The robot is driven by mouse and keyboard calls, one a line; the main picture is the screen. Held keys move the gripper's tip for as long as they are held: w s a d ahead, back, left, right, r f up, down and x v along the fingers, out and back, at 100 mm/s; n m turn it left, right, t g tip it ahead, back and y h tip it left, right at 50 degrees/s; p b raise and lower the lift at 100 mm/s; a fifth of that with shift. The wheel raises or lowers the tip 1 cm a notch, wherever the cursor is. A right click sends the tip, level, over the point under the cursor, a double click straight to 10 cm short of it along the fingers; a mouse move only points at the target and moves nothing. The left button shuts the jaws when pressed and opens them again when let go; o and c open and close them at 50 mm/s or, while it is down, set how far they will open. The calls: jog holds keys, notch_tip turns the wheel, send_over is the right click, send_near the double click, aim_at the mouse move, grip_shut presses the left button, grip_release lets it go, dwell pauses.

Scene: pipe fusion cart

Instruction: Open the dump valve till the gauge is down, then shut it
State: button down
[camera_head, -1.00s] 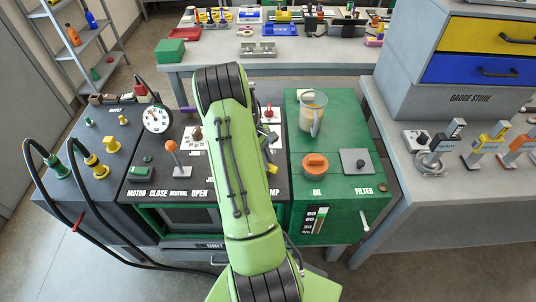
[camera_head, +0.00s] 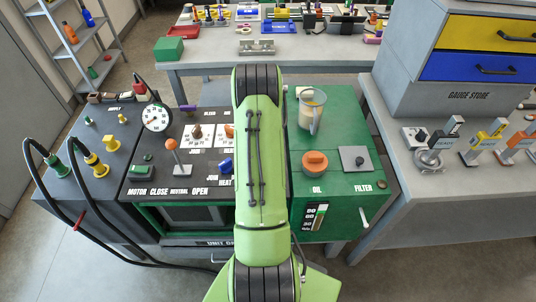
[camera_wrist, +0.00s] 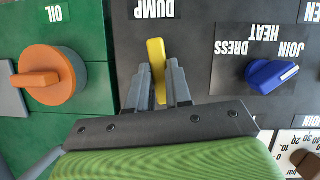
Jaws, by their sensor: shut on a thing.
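The dump valve's yellow handle (camera_wrist: 156,52) stands under the DUMP label in the wrist view. My gripper (camera_wrist: 158,82) is shut on it, with one grey finger on each side. The handle points nearly straight up and down in that picture, tilted slightly. In the head view my arm hides the handle and the gripper. The round white gauge (camera_head: 157,118) stands at the back left of the dark panel. Its needle is too small to read surely.
A blue selector knob (camera_wrist: 272,75) sits beside the valve in the wrist view, and an orange oil cap (camera_wrist: 50,75) on the other side. In the head view an orange-topped lever (camera_head: 171,144) stands left of my arm, and a clear jug (camera_head: 311,112) right.

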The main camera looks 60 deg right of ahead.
jog(key=shift+s+d+m, duration=0.1)
jog(key=shift+d+m, duration=0.05)
jog(key=shift+m, duration=0.35)
jog(key=c, duration=1)
grip_release()
jog(key=shift+c, duration=0.2)
jog(key=p+v, duration=0.4)
jog(key=v, duration=1.2)
jog(key=shift+s+d, duration=0.15)
jog(key=shift+d, duration=0.15)
